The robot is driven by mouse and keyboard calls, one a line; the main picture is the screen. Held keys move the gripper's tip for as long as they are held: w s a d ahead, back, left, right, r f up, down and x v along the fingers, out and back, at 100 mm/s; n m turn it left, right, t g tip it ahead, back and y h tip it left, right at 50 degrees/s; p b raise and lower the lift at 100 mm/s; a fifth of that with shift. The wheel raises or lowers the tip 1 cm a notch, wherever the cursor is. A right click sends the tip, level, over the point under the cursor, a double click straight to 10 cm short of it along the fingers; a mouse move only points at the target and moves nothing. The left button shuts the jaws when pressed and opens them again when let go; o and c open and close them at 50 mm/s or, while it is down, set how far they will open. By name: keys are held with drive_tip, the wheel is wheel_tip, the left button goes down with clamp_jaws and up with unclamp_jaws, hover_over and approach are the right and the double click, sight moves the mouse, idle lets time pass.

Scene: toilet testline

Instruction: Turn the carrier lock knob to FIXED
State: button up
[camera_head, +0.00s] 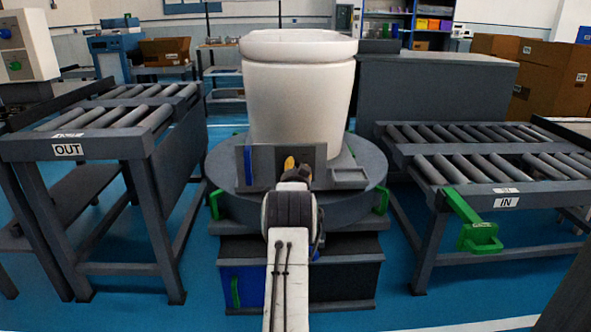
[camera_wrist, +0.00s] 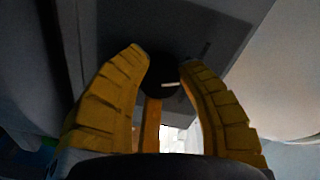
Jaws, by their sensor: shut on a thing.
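The carrier lock knob (camera_wrist: 161,74) is a dark round knob with a short white mark, on a grey panel in the wrist view. My gripper (camera_wrist: 166,66) has its yellow ridged fingers shut on it, one on each side. In the head view my gripper (camera_head: 291,165) is at the grey front panel of the round carrier (camera_head: 226,172), and my arm hides the knob there. I cannot read the FIXED label or tell which setting the white mark points at.
A white toilet bowl (camera_head: 298,105) stands on the carrier. The OUT roller conveyor (camera_head: 67,150) is at the left and the IN conveyor (camera_head: 506,202) at the right, with a green bracket (camera_head: 480,237) at its front. Blue floor shows between them.

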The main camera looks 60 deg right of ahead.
drive_tip(key=shift+r, duration=0.25)
drive_tip(key=o, duration=1.2)
drive_tip(key=shift+f, duration=0.15)
drive_tip(key=v, duration=1.2)
